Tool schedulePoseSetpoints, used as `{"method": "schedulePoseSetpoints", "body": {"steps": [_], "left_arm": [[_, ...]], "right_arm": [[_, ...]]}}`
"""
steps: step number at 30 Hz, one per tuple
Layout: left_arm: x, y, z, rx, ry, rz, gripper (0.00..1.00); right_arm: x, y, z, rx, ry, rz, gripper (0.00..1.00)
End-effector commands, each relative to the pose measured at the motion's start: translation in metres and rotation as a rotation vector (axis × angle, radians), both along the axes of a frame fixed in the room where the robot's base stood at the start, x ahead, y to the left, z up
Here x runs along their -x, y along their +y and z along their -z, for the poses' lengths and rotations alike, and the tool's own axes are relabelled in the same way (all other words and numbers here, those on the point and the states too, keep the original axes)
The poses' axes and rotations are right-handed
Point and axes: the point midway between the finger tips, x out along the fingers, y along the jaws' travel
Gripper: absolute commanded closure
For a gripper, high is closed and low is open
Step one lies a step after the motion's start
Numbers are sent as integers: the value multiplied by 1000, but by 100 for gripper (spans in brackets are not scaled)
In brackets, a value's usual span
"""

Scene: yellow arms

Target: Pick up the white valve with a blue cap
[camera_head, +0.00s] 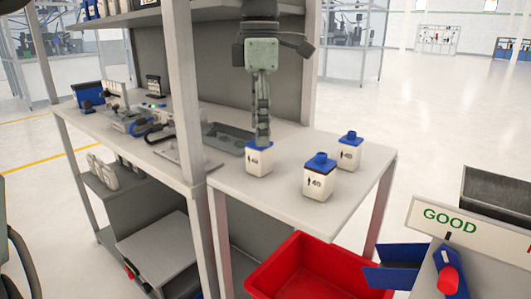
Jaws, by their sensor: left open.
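Several white valve-like containers with blue caps stand upright on the right part of the grey table; I make out three. One (259,160) is at the left, one (320,180) at the front, with a dark band under its cap, and one (349,154) at the back right. My left gripper (263,142) points down over the left container. Its fingers are open and look side-on, one largely behind the other. The fingertips hide part of that blue cap; I cannot tell whether they touch it. My right gripper is not in view.
A shelf post (187,90) stands left of the gripper. A dark tray (228,137) lies behind the left container. A red bin (310,268) is below the table's front edge. A "GOOD" sign (450,222) stands at lower right. Table around the containers is clear.

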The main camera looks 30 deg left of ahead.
Motion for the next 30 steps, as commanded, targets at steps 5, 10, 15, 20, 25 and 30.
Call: {"method": "schedulePoseSetpoints", "body": {"steps": [5,10,15,20,25,30], "left_arm": [[3,-1,22,3,2,1,27],[5,-2,48,3,2,0,27],[5,-2,59,3,-3,-3,27],[5,-2,59,2,-3,-3,27],[5,-2,59,3,-3,-3,43],[5,-2,59,2,-2,-3,64]], "right_arm": [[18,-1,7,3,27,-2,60],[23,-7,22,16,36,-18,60],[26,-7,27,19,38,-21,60],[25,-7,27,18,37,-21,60],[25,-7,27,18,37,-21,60],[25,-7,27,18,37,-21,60]]}}
